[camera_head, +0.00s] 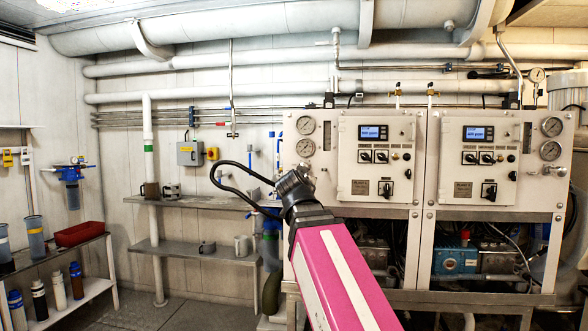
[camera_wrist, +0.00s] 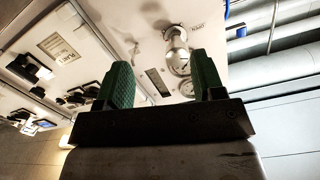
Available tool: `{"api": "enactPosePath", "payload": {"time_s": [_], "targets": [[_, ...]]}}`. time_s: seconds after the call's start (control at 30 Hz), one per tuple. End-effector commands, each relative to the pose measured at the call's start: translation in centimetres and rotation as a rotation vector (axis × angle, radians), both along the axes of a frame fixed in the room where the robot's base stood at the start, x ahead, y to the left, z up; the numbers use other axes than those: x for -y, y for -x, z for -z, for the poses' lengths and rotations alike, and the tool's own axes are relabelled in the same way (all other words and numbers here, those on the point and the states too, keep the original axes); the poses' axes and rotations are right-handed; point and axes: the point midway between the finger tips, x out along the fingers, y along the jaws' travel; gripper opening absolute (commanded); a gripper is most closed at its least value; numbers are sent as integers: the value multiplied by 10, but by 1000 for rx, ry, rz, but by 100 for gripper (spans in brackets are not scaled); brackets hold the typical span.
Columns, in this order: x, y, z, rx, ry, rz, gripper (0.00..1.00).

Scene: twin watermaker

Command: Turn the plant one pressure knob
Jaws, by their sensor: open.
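The plant one panel (camera_head: 376,158) is the left of two white control panels. In the wrist view, a silver round knob (camera_wrist: 177,52) sticks out from the white panel face, beside a small label and near a round gauge. I take it as the pressure knob. My gripper (camera_wrist: 160,62) is open, with green finger pads, and the knob shows between the fingertips, nearer the right one. I cannot tell whether they touch. In the head view my gripper (camera_head: 297,181) is in front of the plant one panel's left strip, below two gauges, and hides the knob.
The plant two panel (camera_head: 473,158) stands to the right, with a similar silver knob (camera_head: 558,171) below its gauges. A wall shelf (camera_head: 205,201) is left of my arm. Pumps (camera_head: 455,262) sit under the panels. The floor at lower left is clear.

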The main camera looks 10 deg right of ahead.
Motion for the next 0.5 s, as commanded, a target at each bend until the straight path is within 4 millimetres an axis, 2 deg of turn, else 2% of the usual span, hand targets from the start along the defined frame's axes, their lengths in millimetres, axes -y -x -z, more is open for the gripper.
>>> {"api": "enactPosePath", "payload": {"time_s": [0.03,0.1,0.27,0.37,0.5], "targets": [[-1,4,-13,30,-3,-1,62],[-2,8,-24,58,-8,-2,62],[-2,10,-36,86,-11,-3,62],[0,2,-36,86,-11,-3,62],[7,-19,-36,84,-12,-1,62]]}}
